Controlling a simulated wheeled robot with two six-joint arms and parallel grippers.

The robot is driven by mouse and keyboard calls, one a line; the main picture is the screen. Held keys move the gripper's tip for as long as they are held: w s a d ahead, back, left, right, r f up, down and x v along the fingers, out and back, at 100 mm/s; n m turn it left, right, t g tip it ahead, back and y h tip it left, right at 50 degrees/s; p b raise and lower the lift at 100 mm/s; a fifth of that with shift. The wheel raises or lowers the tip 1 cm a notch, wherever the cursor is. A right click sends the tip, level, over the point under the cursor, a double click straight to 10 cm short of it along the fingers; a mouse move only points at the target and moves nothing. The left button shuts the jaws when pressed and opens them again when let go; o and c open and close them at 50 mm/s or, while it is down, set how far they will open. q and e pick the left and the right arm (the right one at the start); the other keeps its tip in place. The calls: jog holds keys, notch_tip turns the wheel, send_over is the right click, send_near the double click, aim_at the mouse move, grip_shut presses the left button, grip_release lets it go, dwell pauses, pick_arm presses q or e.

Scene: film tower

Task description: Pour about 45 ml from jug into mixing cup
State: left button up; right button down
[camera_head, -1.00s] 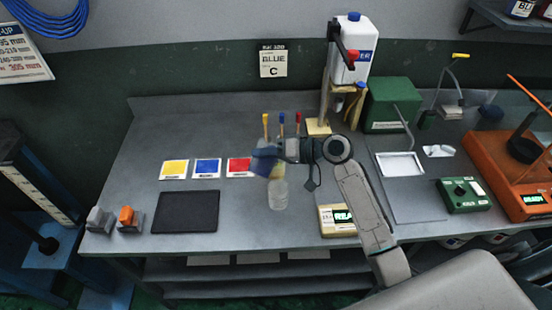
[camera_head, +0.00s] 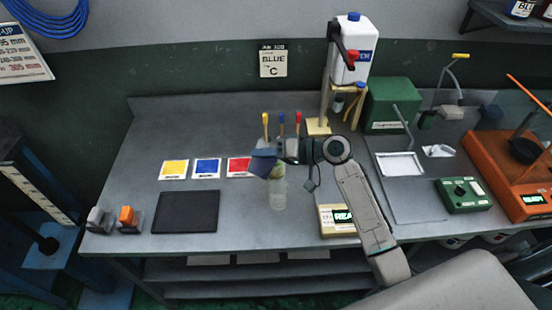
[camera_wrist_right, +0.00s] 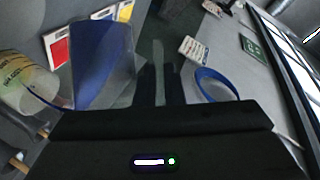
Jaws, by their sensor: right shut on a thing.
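My right gripper (camera_head: 284,150) is shut on the jug, above the middle of the bench. The jug (camera_head: 263,161) is blue and tilted at the left of the gripper; in the right wrist view the jug (camera_wrist_right: 102,55) is a large translucent blue shape left of the fingers (camera_wrist_right: 162,85). A clear cup (camera_head: 278,195), apparently the mixing cup, stands upright on the bench just below the jug. I cannot make out a liquid stream or level. My left gripper is not in view.
A small scale with a lit display (camera_head: 338,220) lies right of the cup. Yellow, blue and red cards (camera_head: 207,169), a black mat (camera_head: 188,212) and upright coloured-tip tools (camera_head: 282,122) are nearby. A dispenser with a white tank (camera_head: 350,50) stands behind.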

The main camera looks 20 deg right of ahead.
jog(key=shift+w+m, duration=0.1)
jog(key=shift+m, duration=0.2)
dwell(0.9)
jog(key=shift+s+a+n+h+b, duration=0.4)
jog(key=shift+s+a+n+b, duration=0.15)
jog(key=shift+n, duration=0.55)
jog(key=shift+s+a+n+t+h, duration=0.2)
jog(key=shift+s+n+t+h, duration=0.1)
jog(key=shift+n, duration=0.1)
jog(key=shift+a+r, duration=0.1)
jog(key=shift+r, duration=0.05)
jog(key=shift+w, duration=0.1)
